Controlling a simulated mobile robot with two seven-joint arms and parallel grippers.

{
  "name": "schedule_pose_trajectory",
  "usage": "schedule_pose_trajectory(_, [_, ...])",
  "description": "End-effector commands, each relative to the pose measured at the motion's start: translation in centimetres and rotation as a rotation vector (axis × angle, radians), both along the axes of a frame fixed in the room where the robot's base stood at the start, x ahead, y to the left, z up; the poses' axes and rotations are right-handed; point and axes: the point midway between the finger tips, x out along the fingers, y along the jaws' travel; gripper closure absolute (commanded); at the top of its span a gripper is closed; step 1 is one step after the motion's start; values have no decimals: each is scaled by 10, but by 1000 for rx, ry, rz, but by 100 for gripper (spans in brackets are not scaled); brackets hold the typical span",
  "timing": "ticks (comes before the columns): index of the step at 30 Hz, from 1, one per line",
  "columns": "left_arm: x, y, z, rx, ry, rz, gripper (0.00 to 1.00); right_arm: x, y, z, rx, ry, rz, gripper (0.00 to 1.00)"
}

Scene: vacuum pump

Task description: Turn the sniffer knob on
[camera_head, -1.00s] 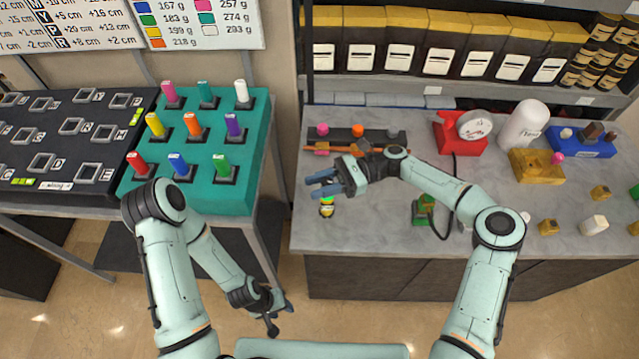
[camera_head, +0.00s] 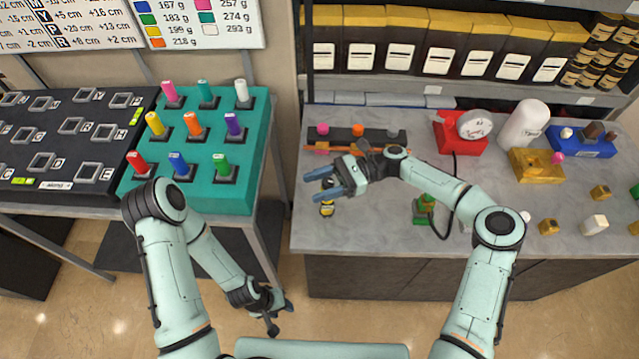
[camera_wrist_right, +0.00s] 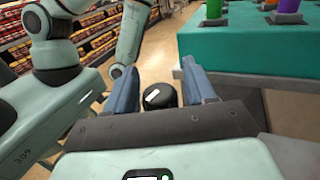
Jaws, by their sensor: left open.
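A round black knob (camera_wrist_right: 160,96) with a white mark shows in the right wrist view, between the fingers of my right gripper (camera_wrist_right: 160,66). I take it for the sniffer knob. In the head view, my right gripper (camera_head: 312,184) is over the left part of the grey worktop, its blue fingers open. In the wrist view, gaps show between the knob and both fingers. A small yellow and black device (camera_head: 327,209) shows just below the fingers in the head view; the gripper hides its upper part. My left gripper (camera_head: 280,312) is open and empty, low over the floor.
The grey worktop (camera_head: 385,225) holds a green device (camera_head: 425,210), a red gauge unit (camera_head: 460,135) and a white cylinder (camera_head: 524,124). Three small knobs stand on a black strip (camera_head: 345,132) behind the gripper. A teal peg block (camera_head: 250,150) stands left, across a gap.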

Motion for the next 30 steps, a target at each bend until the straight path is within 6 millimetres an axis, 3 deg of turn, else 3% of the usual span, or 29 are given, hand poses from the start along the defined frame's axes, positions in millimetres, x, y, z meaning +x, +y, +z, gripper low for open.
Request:
schedule_pose_trajectory(8, [0,0,0,0,0,0,57,5,-9,1,0,-1,-3,46])
schedule_pose_trajectory(22, [1,0,1,0,-1,0,57,44,-99,0,-1,-2,-4,46])
schedule_pose_trajectory(30, [1,0,1,0,-1,0,57,53,-121,0,0,-1,-1,46])
